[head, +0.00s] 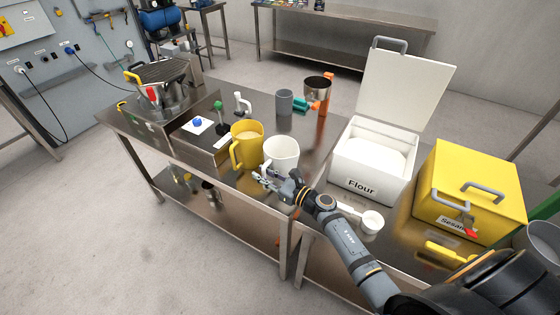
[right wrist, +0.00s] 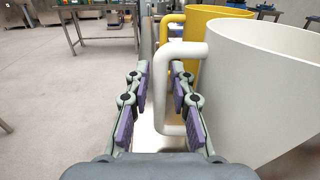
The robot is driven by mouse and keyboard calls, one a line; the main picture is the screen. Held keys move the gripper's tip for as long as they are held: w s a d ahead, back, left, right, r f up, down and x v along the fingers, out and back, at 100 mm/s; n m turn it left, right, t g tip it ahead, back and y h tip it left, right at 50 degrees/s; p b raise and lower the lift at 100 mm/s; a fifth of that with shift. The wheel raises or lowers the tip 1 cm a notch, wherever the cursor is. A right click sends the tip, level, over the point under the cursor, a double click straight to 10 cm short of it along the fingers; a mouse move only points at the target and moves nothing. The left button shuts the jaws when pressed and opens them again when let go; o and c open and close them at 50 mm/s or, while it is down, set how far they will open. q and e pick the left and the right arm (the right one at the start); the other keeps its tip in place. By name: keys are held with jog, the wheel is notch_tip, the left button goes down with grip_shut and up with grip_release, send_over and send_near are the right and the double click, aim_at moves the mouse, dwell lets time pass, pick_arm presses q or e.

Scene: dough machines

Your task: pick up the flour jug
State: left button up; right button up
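A white jug (head: 283,150) stands on the steel table, its handle toward my right gripper (head: 266,181). No label shows on it, and I take it as the flour jug. In the right wrist view the white jug (right wrist: 262,85) fills the right side. My right gripper (right wrist: 161,75) is open, and the upright bar of the white handle shows between its fingers. The fingers do not look closed on it. How far they reach around the bar is hard to tell. My left gripper is not in view.
A white flour bin (head: 372,168) with a raised lid and a yellow lidded box (head: 467,192) stand to the right. A white scoop (head: 371,222) lies in front of the bin. A grey cup (head: 285,102) stands behind.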

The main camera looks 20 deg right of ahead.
jog(key=shift+s, duration=0.1)
grip_shut()
dwell(0.5)
